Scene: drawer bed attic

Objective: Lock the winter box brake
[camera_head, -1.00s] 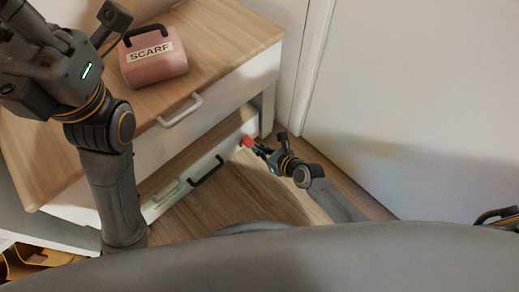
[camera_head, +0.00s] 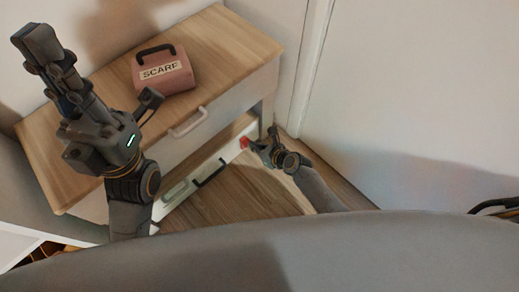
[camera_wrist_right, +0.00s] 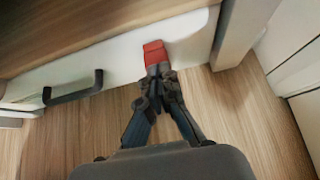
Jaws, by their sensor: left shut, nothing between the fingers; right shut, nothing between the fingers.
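The low white box (camera_head: 222,160) under the wooden-topped cabinet has a dark handle (camera_head: 209,173) on its front. A small red brake tab (camera_head: 244,143) sits near the right end of that front; it also shows in the right wrist view (camera_wrist_right: 155,52). My right gripper (camera_head: 254,146) is shut with its tips at the red tab; in the right wrist view (camera_wrist_right: 157,72) the tips overlap the tab's lower edge. I cannot tell whether they press on it. My left gripper (camera_head: 38,38) is shut and empty, raised over the left side of the cabinet top.
A pink case labelled SCARF (camera_head: 164,72) stands on the wooden cabinet top (camera_head: 225,40). An upper drawer has a pale handle (camera_head: 188,123). A white cabinet leg (camera_wrist_right: 233,35) stands right of the red tab. Bare wooden floor (camera_head: 245,195) lies before the box; a white wall (camera_head: 410,90) rises to the right.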

